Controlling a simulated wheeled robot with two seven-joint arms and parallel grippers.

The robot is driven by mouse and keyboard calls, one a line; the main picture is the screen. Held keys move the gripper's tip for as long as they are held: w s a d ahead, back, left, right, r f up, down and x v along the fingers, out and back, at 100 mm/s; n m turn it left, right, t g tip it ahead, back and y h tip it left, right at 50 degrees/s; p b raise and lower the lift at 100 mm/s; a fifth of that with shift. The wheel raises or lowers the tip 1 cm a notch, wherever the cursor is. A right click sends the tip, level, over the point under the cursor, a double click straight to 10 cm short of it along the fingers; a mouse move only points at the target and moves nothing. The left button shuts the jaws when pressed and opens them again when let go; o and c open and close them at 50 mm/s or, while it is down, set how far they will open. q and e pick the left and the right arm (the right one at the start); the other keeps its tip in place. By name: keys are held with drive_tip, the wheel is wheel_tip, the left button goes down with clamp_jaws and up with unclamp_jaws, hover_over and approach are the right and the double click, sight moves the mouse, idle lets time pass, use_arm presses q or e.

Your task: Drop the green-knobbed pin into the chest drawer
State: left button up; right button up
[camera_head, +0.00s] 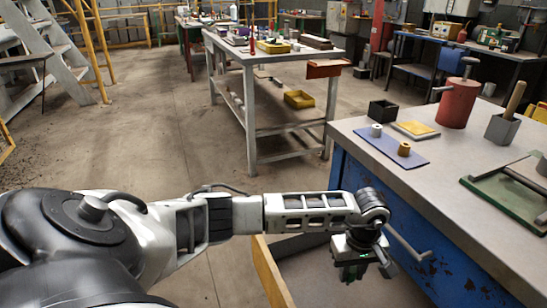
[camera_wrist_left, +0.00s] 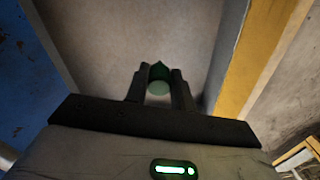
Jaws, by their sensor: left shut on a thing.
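My left gripper (camera_head: 352,272) points down over the open drawer (camera_head: 270,272) of the blue chest. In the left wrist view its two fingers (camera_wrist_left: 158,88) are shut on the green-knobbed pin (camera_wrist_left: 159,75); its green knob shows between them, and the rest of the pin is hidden. The drawer's pale inside lies beneath the fingers, between the blue chest front (camera_wrist_left: 22,75) and the drawer's yellow-brown front edge (camera_wrist_left: 262,50). The pin is above the drawer floor; how high I cannot tell. My right gripper is not in view.
On the chest top (camera_head: 440,170), a blue mat (camera_head: 388,146) holds a grey-knobbed piece (camera_head: 376,130) and a brass-coloured one (camera_head: 404,149). A black box (camera_head: 382,110), a red can (camera_head: 457,102) and a green-edged tray (camera_head: 500,215) stand nearby.

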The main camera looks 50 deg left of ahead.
use_arm(q)
drive_tip(key=shift+f, duration=0.3)
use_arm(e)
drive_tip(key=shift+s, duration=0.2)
use_arm(q)
drive_tip(key=o, duration=1.1)
drive_tip(key=shift+c, duration=0.2)
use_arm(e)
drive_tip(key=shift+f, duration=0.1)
use_arm(q)
wheel_tip(320, 180, up, 16)
drive_tip(key=p, duration=0.1)
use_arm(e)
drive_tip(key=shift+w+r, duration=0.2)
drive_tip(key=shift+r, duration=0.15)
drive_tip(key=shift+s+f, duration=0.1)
